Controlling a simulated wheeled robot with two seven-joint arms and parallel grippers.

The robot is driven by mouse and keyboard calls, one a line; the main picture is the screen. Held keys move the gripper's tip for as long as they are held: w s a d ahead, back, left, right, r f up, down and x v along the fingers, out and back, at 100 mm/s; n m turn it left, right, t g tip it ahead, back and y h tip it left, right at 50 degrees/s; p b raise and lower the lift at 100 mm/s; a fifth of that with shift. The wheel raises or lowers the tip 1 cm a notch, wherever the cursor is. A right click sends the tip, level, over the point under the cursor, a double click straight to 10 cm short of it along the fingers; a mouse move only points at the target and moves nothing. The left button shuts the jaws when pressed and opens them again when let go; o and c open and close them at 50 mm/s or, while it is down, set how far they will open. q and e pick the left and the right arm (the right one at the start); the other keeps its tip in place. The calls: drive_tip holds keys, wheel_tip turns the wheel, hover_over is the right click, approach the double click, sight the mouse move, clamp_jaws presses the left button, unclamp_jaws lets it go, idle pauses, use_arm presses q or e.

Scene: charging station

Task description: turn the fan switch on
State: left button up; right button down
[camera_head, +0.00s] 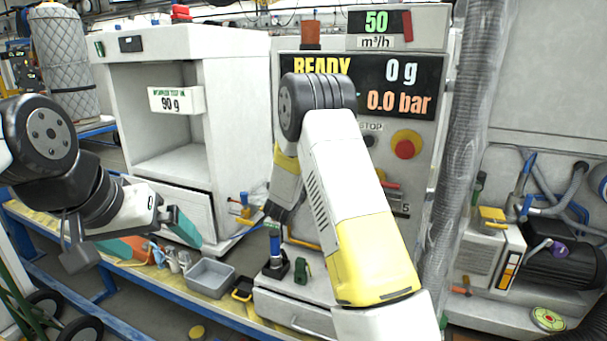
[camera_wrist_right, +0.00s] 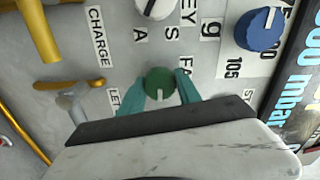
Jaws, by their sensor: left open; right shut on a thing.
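The fan switch is a round green knob (camera_wrist_right: 160,84) with a white mark, in the right wrist view. A partly covered label starting "FA" (camera_wrist_right: 186,68) is beside it. My right gripper (camera_wrist_right: 160,92) has its teal fingers on both sides of the knob and is shut on it. The white mark points toward the gripper's palm. In the head view my own right arm stands in front of the panel and hides the knob and the right fingertips. My left gripper (camera_head: 152,240) is open and empty, at the left in front of the white cabinet.
A blue knob (camera_wrist_right: 259,30), a white knob (camera_wrist_right: 155,8) and a brass lever (camera_wrist_right: 69,86) are near the green knob. The panel display (camera_head: 368,84) reads READY, 0 g and 0.0 bar.

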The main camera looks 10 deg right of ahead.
idle(0.3)
drive_tip(key=c, duration=0.9)
unclamp_jaws()
drive_tip(key=shift+o, duration=0.2)
drive_tip(key=v, duration=0.7)
drive_tip(key=shift+s+a, duration=0.25)
drive_tip(key=shift+s, duration=0.1)
